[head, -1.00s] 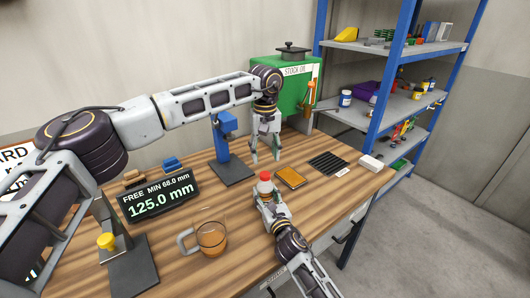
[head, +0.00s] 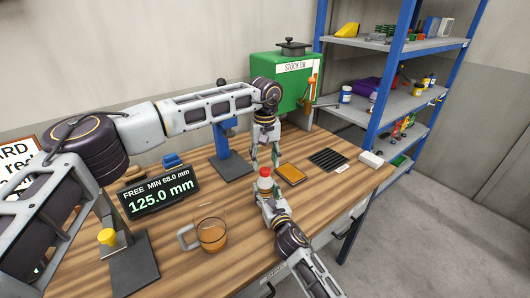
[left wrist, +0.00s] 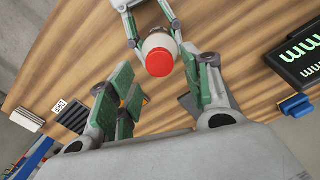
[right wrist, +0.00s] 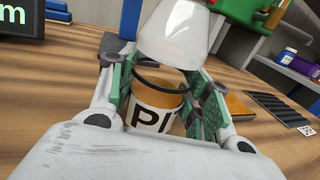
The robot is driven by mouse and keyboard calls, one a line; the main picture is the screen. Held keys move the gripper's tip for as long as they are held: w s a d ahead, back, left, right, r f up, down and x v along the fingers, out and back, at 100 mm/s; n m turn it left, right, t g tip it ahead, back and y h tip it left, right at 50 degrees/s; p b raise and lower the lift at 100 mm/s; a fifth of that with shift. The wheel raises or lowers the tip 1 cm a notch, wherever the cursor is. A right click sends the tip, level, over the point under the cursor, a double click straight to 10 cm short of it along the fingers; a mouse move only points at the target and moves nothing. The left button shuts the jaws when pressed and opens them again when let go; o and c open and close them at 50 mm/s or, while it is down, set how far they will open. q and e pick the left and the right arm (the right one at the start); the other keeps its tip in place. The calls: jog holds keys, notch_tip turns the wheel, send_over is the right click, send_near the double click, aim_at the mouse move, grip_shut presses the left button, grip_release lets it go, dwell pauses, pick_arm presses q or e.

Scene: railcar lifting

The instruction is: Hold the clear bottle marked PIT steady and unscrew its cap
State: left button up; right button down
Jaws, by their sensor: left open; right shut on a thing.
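The bottle with the red cap (head: 265,171) stands upright near the middle of the table. In the right wrist view, the bottle (right wrist: 172,38) has a pale, clear shoulder, an orange lower part and a label reading "PI", the rest cut off by the finger. My right gripper (right wrist: 160,88) is shut around its body. My left gripper (head: 264,156) points down just above and behind the cap, open and empty. In the left wrist view, the red cap (left wrist: 159,62) lies just beyond the open fingers (left wrist: 158,85), apart from them.
A glass mug (head: 212,236) with amber liquid stands left of the bottle. A display (head: 158,193) reads 125.0 mm. A blue stand (head: 228,155), an orange pad (head: 291,174), a black ribbed mat (head: 328,160) and a green stock oil tank (head: 285,82) stand behind.

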aim_at(265, 170)
pick_arm(q)
jog(key=shift+f, duration=1.85)
